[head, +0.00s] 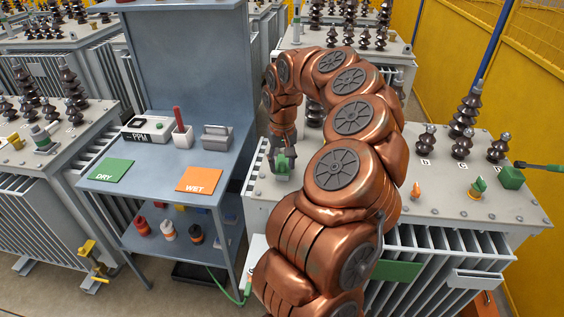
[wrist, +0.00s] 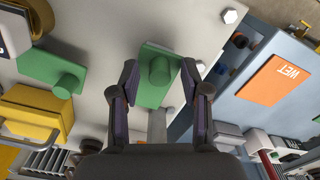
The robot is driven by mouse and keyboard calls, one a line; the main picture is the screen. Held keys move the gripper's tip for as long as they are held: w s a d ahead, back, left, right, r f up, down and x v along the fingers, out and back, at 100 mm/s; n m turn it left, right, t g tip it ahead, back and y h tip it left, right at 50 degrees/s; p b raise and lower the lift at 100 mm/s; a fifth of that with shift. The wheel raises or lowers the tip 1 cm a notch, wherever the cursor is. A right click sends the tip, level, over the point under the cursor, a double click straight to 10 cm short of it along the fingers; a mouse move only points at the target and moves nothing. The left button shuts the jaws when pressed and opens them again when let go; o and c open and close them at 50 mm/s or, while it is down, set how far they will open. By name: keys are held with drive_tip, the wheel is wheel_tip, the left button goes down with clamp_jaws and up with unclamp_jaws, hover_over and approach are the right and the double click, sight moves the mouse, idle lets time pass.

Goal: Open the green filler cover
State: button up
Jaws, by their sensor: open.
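The green filler cover (wrist: 156,88) is a flat green plate with a round knob, on the grey tank top. It shows between my fingers in the wrist view. In the head view the green cover (head: 283,163) stands at the left edge of the tank top, just below my gripper. My gripper (wrist: 160,80) is open, with one finger on each side of the cover's knob. I cannot tell whether the fingers touch it. The palm hides the near part of the cover's surroundings.
A second green plate with a knob (wrist: 52,72) and a yellow block (wrist: 38,112) lie left in the wrist view. The workbench with the orange WET mat (head: 200,180) and green DRY mat (head: 111,170) stands to the left. Dark insulators (head: 463,140) rise on the tank's right side.

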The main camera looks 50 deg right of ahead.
clamp_jaws()
idle(0.4)
